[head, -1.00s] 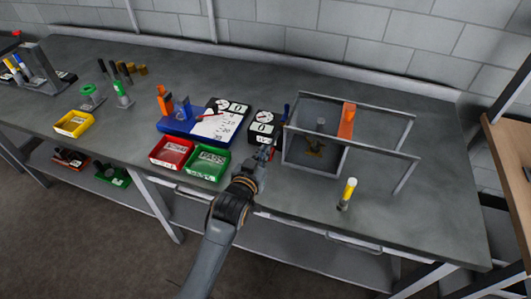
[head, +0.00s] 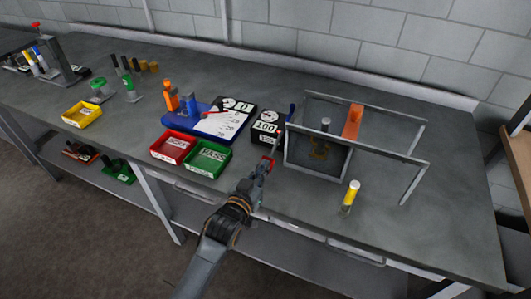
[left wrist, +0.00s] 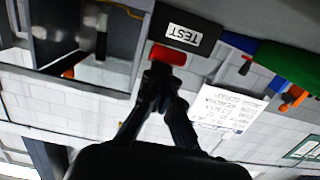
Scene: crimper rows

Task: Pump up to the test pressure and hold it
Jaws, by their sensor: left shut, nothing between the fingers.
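A black test box (head: 268,141) with a round dial and a display that seems to read 100 stands mid-bench. In the left wrist view its TEST label (left wrist: 184,33) shows upside down. A red grip (head: 267,161) is in front of the box; it also shows in the left wrist view (left wrist: 168,55). My left gripper (head: 264,166) is shut and empty, its fingertips at the red grip; whether they touch it I cannot tell. The grip's mounting is hidden. My right gripper is out of view.
A metal frame (head: 425,164) with an orange strip stands to the right. A yellow-and-white cylinder (head: 350,196) stands in front of it. Red (head: 172,158) and green (head: 192,168) trays sit left of my arm. A blue base (head: 180,128) with a gauge and chart is behind them.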

